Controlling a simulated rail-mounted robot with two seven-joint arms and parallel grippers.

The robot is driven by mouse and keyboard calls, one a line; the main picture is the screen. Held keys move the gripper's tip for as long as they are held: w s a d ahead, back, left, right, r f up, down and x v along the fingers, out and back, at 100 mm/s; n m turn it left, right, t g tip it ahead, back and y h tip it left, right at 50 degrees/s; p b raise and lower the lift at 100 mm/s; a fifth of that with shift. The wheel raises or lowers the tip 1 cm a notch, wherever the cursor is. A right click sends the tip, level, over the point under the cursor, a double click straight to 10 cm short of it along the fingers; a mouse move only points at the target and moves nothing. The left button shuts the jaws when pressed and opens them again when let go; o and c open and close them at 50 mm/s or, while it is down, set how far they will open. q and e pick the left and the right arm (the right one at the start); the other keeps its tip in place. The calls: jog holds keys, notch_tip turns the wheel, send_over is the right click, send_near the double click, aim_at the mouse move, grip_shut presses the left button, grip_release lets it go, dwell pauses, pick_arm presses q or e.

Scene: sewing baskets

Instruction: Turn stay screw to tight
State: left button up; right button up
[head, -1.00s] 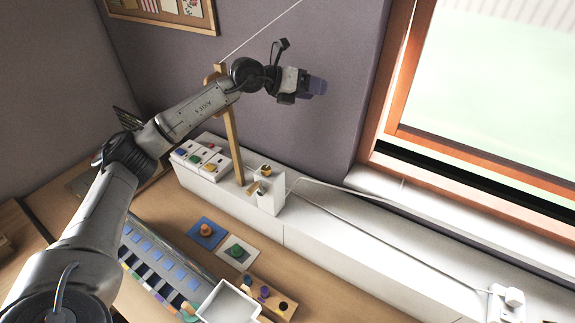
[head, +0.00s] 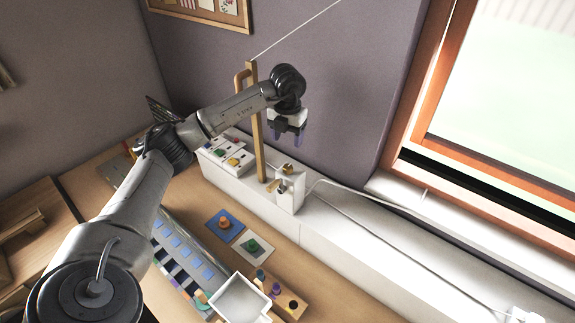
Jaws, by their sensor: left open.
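The likely stay screw is a small brass-coloured knob (head: 287,169) on top of a white block (head: 291,194) on the white ledge. A second tan piece (head: 276,186) sits on the block's left side. A wooden post (head: 257,125) stands just left of the block, with a cord rising from its top to the upper right. My left gripper (head: 286,138) is open and empty, fingers pointing down, in the air above the block. It is apart from the knob. The screw's tightness cannot be told. My right gripper is not in view.
White boxes with coloured tops (head: 232,157) stand on the ledge (head: 340,240) left of the post. Below are a blue card (head: 213,232), a white card (head: 243,250), a white tray (head: 217,301) and a peg board (head: 295,305). A cable (head: 400,235) runs along the ledge.

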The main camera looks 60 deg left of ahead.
aim_at(287, 167)
pick_arm(q)
notch_tip(287, 167, down, 12)
jog(key=p, duration=0.3)
jog(key=shift+r, duration=0.15)
jog(key=c, duration=0.9)
